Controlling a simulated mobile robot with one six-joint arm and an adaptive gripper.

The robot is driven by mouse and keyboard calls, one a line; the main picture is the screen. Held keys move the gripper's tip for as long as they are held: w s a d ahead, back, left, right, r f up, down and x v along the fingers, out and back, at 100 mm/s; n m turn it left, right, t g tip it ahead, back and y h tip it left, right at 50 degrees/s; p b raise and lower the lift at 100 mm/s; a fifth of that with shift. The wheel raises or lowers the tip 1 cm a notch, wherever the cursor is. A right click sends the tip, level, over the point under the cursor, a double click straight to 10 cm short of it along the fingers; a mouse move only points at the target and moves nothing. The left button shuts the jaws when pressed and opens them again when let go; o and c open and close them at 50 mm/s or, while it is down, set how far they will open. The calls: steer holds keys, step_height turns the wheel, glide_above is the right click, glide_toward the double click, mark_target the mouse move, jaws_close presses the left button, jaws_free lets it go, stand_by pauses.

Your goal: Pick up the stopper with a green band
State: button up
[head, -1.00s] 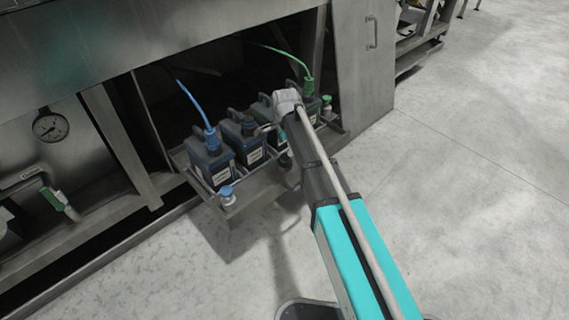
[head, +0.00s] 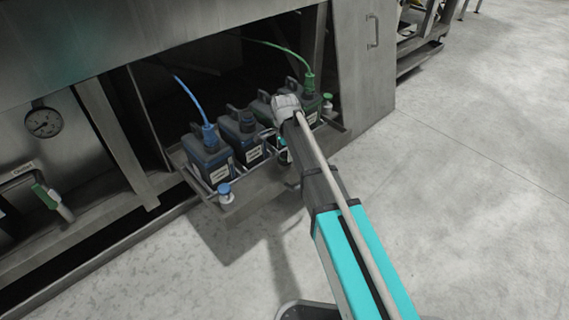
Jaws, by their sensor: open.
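The stopper with a green band (head: 327,103) is a small pale piece with a green ring. It stands at the right end of the pull-out tray (head: 252,196), beside the rightmost canister. My gripper (head: 283,155) is over the tray's front side, left of that stopper and apart from it. It is open, but my own arm hides much of it, and its fingertips are hard to make out. A similar stopper with a blue band (head: 225,193) stands at the tray's left front corner.
Several dark canisters stand in a row on the tray. A blue hose (head: 188,94) runs to the leftmost and a green hose (head: 283,49) to the rightmost. A steel panel (head: 360,75) rises just right of the tray. The floor (head: 470,190) on the right is clear.

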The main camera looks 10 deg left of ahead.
steer(key=shift+f+b, duration=0.45)
steer(key=shift+f, duration=0.25)
jaws_close()
stand_by(0.4)
steer(key=shift+r, duration=0.15)
step_height(320, 180, up, 3)
steer(key=p, duration=0.3)
steer(key=shift+f, duration=0.2)
steer(key=s+d+r+p, duration=0.5)
steer(key=s+r+p, duration=0.5)
steer(key=s, duration=0.3)
steer(key=shift+d, duration=0.2)
steer(key=shift+r+p, duration=2.55)
stand_by(1.6)
